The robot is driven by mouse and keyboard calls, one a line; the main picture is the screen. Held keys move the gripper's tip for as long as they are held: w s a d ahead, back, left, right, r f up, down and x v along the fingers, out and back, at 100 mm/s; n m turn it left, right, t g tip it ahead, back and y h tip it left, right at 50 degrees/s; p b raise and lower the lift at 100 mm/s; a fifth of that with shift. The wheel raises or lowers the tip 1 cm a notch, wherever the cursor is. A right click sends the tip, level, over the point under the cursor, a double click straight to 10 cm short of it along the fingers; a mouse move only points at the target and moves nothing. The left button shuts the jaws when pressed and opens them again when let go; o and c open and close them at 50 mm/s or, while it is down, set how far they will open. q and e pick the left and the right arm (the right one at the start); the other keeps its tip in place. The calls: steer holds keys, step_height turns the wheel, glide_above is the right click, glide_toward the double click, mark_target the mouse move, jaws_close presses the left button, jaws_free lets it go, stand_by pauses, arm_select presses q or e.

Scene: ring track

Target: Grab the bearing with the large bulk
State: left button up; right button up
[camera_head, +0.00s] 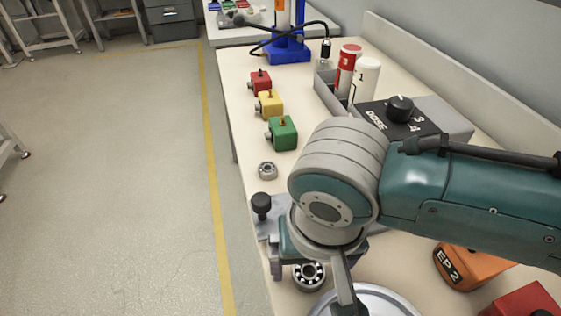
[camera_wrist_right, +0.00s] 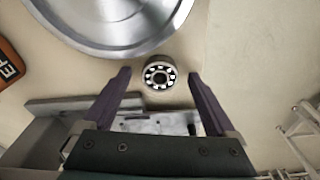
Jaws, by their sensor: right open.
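The larger bearing (camera_head: 309,275), a steel ring with a dark face and pale rollers, lies on the bench near its left edge. It also shows in the right wrist view (camera_wrist_right: 159,73). A smaller bearing (camera_head: 268,170) lies farther back on the bench. My right gripper (camera_wrist_right: 158,80) is open, with its two dark fingers on either side of the larger bearing in the wrist view and nothing held. The head view shows one finger to the right of that bearing; the wrist hides much of the gripper. My left gripper is not in view.
A round metal dish (camera_wrist_right: 110,22) lies close to the larger bearing. A metal fixture with a black knob (camera_head: 261,205) stands at the bench edge. Red, yellow (camera_head: 269,104) and green blocks are farther back. An orange EP 2 block (camera_head: 470,268) is at right.

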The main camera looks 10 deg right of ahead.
jaws_close()
stand_by(0.8)
